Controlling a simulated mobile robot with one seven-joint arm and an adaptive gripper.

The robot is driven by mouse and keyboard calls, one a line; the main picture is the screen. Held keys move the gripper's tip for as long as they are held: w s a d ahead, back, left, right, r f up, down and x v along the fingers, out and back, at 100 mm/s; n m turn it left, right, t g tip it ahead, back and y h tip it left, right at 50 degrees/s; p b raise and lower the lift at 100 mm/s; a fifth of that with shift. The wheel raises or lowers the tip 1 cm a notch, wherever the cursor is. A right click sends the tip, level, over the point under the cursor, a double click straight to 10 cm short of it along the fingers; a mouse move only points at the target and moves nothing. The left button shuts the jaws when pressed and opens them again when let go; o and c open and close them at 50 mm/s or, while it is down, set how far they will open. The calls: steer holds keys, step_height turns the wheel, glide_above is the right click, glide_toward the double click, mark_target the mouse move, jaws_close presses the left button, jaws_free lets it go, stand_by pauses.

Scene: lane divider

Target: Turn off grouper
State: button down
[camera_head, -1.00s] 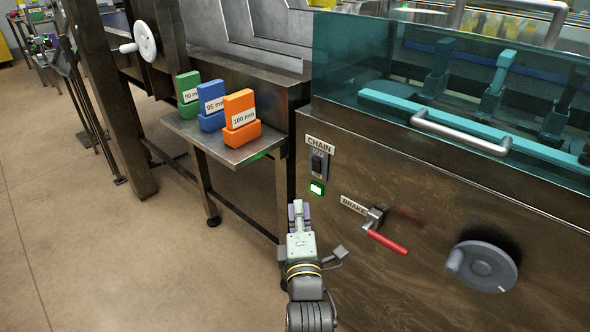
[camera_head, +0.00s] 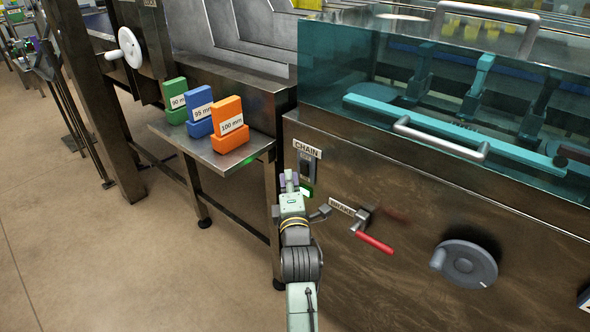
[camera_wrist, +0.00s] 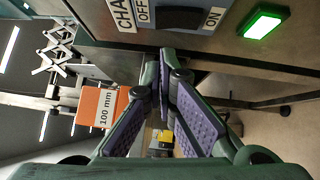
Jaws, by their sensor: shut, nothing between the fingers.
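The chain switch (camera_wrist: 182,17) is a dark rocker on a grey plate under the CHAIN label (camera_head: 307,149), on the machine's front panel. In the wrist view, OFF and ON are printed at its two ends. A green light (camera_wrist: 263,22) glows beside the ON end. In the head view the light (camera_head: 307,190) is partly hidden by my gripper. My gripper (camera_head: 289,176) is just in front of the panel near the switch and light. In the wrist view its purple-padded fingers (camera_wrist: 172,112) are together with nothing between them. I cannot tell whether they touch the panel.
A red brake lever (camera_head: 374,242) and a grey handwheel (camera_head: 465,263) stick out to the right of the switch. A metal shelf (camera_head: 192,146) with green, blue and orange labelled blocks (camera_head: 228,124) is to the left. Open floor (camera_head: 90,250) lies at the left.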

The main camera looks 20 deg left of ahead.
mark_target(304, 169)
steer(key=shift+w+d+r, duration=0.1)
steer(key=shift+w+d, duration=0.15)
steer(key=shift+w, duration=0.3)
steer(key=shift+w+d, duration=0.2)
steer(key=shift+w, duration=0.3)
steer(key=shift+w+d+r+m+g+p, duration=0.15)
steer(key=shift+w+m+g+p, duration=0.15)
steer(key=shift+p, duration=0.45)
